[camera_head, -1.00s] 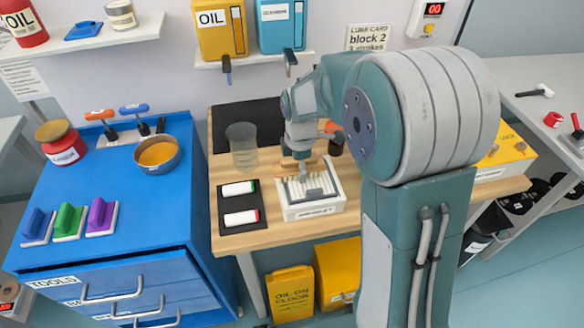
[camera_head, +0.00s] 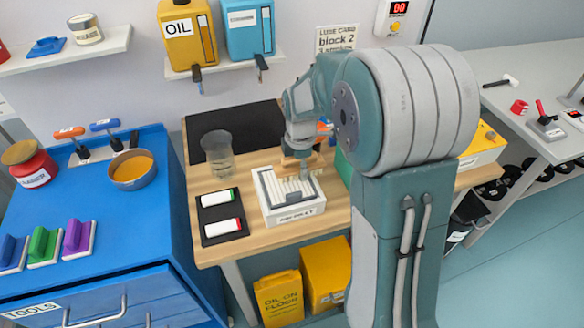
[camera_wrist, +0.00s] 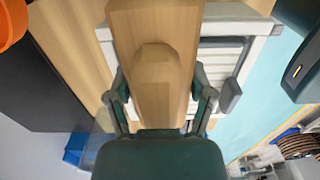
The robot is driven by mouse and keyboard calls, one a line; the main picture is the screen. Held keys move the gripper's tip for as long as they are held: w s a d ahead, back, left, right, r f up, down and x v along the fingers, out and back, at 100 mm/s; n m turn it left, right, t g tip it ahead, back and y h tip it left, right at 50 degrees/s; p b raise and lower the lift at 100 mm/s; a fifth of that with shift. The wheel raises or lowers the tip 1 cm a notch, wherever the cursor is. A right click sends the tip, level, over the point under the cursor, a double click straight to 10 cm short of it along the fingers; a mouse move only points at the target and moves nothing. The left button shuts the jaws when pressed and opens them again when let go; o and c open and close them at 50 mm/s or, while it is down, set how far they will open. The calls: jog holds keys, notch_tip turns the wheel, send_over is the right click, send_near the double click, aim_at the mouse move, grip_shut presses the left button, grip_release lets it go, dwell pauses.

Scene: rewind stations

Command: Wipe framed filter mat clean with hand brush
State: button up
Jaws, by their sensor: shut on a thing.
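The framed filter mat (camera_head: 289,196) is a white frame with pale slats and a grey handle, on the wooden table; a label is on its front. In the wrist view, part of its frame and slats (camera_wrist: 226,52) shows behind the brush. My gripper (camera_wrist: 161,100) is shut on the wooden hand brush (camera_wrist: 156,40), its fingers on both sides of the wooden body. In the head view the brush (camera_head: 292,164) is at the mat's back edge.
A black tray (camera_head: 225,240) with two white markers lies left of the mat, with a clear beaker (camera_head: 217,155) behind it. A blue cabinet (camera_head: 105,235) stands at left, holding a bowl (camera_head: 131,170) and coloured brushes. A yellow box (camera_head: 484,146) is at right.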

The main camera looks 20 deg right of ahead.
jog(key=shift+d+f, duration=0.1)
jog(key=shift+d, duration=0.35)
jog(key=shift+r, duration=3.05)
jog(key=shift+r, duration=1.5)
